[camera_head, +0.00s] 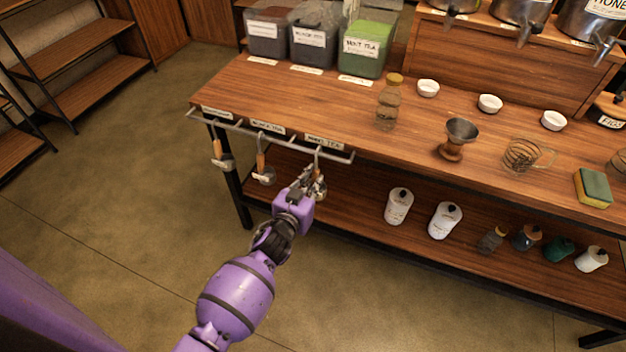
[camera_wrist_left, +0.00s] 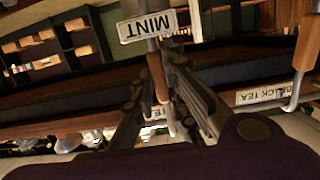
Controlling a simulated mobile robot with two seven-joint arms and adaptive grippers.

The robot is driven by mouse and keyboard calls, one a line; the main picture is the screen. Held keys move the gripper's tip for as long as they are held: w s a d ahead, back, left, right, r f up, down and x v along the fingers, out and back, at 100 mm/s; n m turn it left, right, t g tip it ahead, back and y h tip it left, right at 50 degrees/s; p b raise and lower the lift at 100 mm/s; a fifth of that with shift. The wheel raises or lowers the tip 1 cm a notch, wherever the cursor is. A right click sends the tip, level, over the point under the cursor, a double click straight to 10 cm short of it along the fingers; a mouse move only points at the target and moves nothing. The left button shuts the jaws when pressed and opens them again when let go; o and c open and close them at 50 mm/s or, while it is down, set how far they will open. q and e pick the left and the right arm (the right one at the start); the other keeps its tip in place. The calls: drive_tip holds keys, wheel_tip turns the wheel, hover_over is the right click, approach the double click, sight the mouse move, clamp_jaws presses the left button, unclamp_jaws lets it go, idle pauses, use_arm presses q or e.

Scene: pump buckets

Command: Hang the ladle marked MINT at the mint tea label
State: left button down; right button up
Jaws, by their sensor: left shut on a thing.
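The ladle marked MINT shows in the left wrist view, with its white MINT tag (camera_wrist_left: 147,26) and wooden handle (camera_wrist_left: 158,76). My left gripper (camera_head: 310,184) is shut on it, just below the front rail. It also fills the middle of the left wrist view (camera_wrist_left: 167,100). The mint tea label (camera_head: 325,142) is on the table's front edge, at the right end of the rail (camera_head: 290,146). A hook (camera_head: 318,156) hangs below that label, right above the gripper. Whether the ladle hangs on the rail is too small to tell. My right gripper is not in view.
Two other ladles hang from the rail to the left, one (camera_head: 263,168) under the BLACK TEA label (camera_head: 268,127) and one (camera_head: 221,152) further left. A glass bottle (camera_head: 388,104) and a metal dripper (camera_head: 460,135) stand on the table (camera_head: 420,125). White bottles (camera_head: 399,206) stand on the lower shelf.

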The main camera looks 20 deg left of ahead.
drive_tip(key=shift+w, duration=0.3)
use_arm(q)
drive_tip(key=c, duration=2.1)
unclamp_jaws()
drive_tip(key=o, duration=0.4)
drive_tip(key=shift+o, duration=0.2)
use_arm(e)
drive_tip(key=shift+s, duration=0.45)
use_arm(q)
drive_tip(key=shift+f, duration=0.1)
drive_tip(key=shift+s, duration=0.2)
drive_tip(key=s+r, duration=0.2)
drive_tip(key=s, duration=0.9)
drive_tip(key=shift+s+a+r, duration=0.15)
drive_tip(key=shift+s+r, duration=0.05)
drive_tip(key=shift+r, duration=0.05)
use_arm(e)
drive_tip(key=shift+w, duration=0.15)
